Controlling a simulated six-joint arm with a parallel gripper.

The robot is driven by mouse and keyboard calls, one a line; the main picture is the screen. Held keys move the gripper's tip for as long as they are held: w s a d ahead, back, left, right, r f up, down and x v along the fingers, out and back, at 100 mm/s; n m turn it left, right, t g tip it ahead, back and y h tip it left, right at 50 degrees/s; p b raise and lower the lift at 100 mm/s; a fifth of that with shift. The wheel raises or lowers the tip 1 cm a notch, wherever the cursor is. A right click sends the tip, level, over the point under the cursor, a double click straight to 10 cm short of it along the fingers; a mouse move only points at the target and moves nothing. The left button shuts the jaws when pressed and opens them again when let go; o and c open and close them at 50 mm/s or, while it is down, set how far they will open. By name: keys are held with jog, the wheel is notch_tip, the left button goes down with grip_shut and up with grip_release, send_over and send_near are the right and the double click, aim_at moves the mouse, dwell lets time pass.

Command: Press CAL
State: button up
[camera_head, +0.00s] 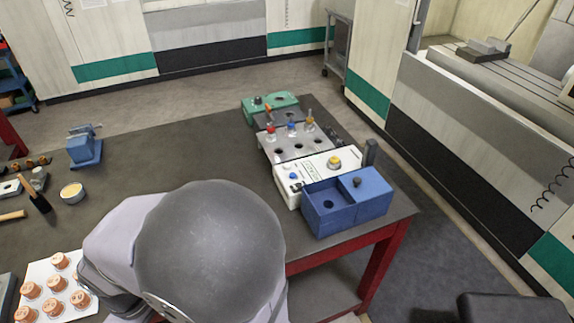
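A white instrument box (317,168) stands on the right part of the dark table. It has a yellow knob (334,162) at its right, and a blue button (293,176) and a pale button (287,166) at its left. Dark lettering on the box is too small to read, so I cannot tell which control is marked CAL. My gripper is not in view. My grey and white arm fills the lower middle, left of and nearer than the box. No contact with the box is visible.
A blue two-part bin (340,219) stands in front of the white box. Behind are a metal holder (297,147) with coloured-top tools and a green device (282,101). A blue vise (85,150), a small cup (72,191) and copper-coloured parts (60,261) are left. The table's middle is clear.

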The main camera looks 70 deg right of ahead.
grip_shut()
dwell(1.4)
